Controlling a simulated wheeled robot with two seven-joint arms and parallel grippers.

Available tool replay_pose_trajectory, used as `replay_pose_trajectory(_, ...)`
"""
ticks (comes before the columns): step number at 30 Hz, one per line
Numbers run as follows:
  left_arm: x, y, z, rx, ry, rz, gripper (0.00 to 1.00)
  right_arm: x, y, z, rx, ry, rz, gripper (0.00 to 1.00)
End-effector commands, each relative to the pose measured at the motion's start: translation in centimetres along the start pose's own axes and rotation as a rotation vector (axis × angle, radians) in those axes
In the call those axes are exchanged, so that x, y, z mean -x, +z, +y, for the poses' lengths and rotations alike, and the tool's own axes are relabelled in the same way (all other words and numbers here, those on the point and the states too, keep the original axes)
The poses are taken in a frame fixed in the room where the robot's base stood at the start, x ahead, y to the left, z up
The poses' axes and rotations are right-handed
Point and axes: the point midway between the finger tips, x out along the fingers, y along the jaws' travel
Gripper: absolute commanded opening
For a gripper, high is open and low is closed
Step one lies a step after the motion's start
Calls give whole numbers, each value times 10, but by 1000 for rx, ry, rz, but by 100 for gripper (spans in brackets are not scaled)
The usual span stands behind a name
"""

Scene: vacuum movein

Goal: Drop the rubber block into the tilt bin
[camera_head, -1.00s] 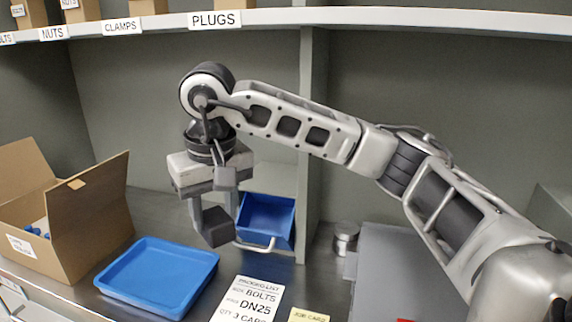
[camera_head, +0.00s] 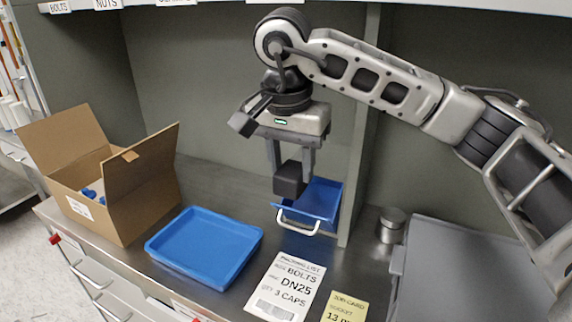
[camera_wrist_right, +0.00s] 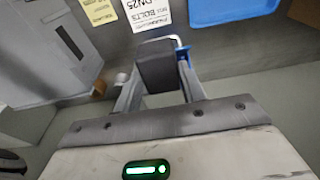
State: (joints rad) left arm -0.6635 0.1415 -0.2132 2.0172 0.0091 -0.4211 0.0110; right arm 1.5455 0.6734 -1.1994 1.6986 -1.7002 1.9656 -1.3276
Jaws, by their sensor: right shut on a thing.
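My right gripper (camera_head: 291,180) is shut on the dark rubber block (camera_head: 290,177), which hangs between its fingertips. The block also shows between the fingers in the right wrist view (camera_wrist_right: 160,66). The blue tilt bin (camera_head: 322,199) with a pale front handle stands against the upright divider. In the head view the block overlaps the bin's left side; I cannot tell its exact height over the bin. In the right wrist view the block and fingers hide most of the bin. My left gripper is not in view.
A blue tray (camera_head: 205,246) lies on the bench left of the bin, and an open cardboard box (camera_head: 125,200) stands further left. A packing list (camera_head: 287,288) and a job card (camera_head: 345,308) lie in front. A metal tin (camera_head: 391,224) and a grey case (camera_head: 445,275) are at right.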

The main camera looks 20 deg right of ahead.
Motion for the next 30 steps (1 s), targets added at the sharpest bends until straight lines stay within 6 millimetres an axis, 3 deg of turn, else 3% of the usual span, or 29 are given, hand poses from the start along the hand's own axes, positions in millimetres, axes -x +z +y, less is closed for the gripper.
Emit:
replay_pose_trajectory(15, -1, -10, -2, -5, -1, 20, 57, -20, -58, 0, -2, 0, -1, 14)
replay_pose_trajectory(30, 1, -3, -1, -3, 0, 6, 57, -25, -73, 0, 1, -1, 0, 14)
